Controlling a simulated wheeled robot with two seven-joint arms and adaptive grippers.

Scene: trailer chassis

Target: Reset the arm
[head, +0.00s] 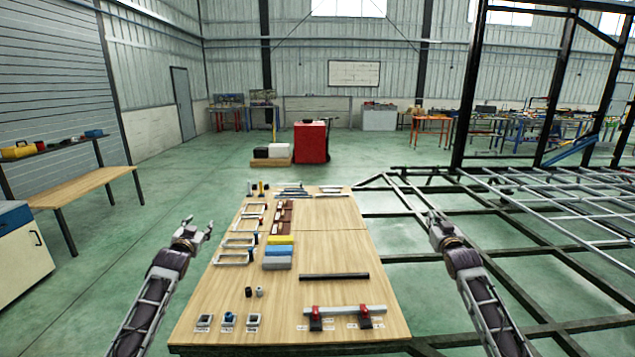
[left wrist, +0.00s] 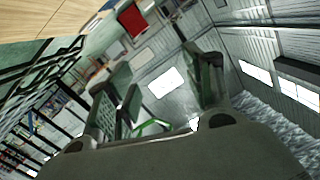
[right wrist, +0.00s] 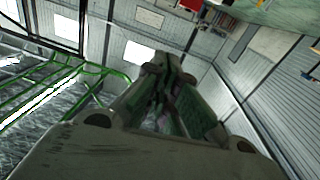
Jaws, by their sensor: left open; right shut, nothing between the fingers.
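My left gripper (head: 192,235) is in the air just left of the wooden table in the head view. Its fingers are spread and empty, as the left wrist view (left wrist: 160,95) also shows. My right gripper (head: 440,228) is in the air to the right of the table, over the metal chassis frame. In the right wrist view (right wrist: 168,85) its fingers are closed together with nothing between them. Both arms reach forward from the lower edge, one on each side of the table. Neither gripper touches anything.
The wooden table (head: 230,305) carries clamps, coloured blocks (head: 278,251), a dark bar (head: 334,276) and a light bar held in red clamps (head: 345,311). The dark trailer chassis (head: 520,240) fills the right. A workbench (head: 85,188) stands at left. Green floor is open beyond the table.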

